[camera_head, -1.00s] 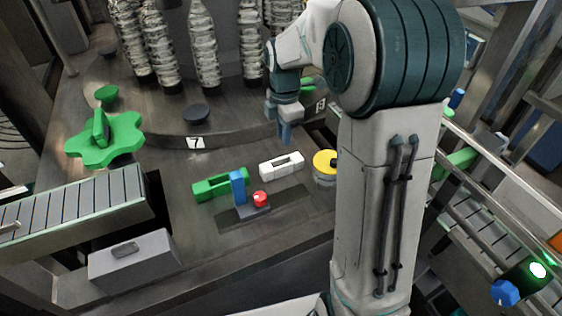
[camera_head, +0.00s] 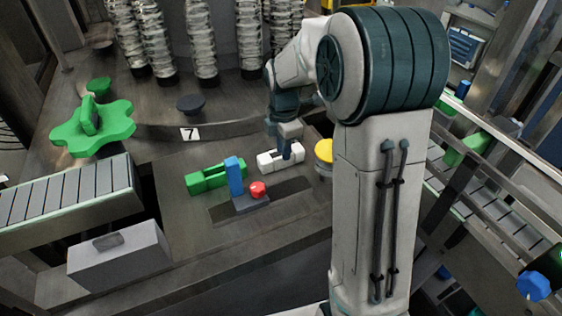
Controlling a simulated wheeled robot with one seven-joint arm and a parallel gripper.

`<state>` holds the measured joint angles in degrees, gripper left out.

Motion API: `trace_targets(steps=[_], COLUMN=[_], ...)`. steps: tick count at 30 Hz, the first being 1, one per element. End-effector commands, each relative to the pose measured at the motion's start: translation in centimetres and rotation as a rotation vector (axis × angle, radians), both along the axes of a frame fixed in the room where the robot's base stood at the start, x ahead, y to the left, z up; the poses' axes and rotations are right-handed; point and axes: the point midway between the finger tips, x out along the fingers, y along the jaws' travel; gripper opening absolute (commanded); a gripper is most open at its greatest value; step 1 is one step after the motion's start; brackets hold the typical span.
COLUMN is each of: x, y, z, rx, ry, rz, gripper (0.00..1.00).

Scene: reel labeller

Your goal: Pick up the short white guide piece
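The short white guide piece (camera_head: 267,164) lies on the grey machine table, right of the green guide piece (camera_head: 206,178). My gripper (camera_head: 286,153) is lowered over the white piece, with its blue finger at the piece's middle to right part. The finger covers some of the piece. Only one finger shows clearly, so I cannot tell whether the gripper is open or closed, or whether it touches the piece.
A blue upright post (camera_head: 234,171) and a red knob (camera_head: 258,188) stand just in front of the white piece. A yellow-topped cylinder (camera_head: 324,151) is close on its right. A green star wheel (camera_head: 92,130) and a roller conveyor (camera_head: 70,190) are at left.

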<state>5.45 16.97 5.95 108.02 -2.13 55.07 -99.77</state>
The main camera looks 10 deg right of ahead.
Motion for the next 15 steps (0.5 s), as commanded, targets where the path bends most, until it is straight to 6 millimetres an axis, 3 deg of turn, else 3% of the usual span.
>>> trace_targets(steps=[7, 15], x=[-0.1, -0.1], y=[0.1, 0.0], z=[-3.7, -4.3], rx=[0.0, 0.0], ry=[0.002, 0.001], rz=[0.001, 0.0], gripper=[0.19, 0.19])
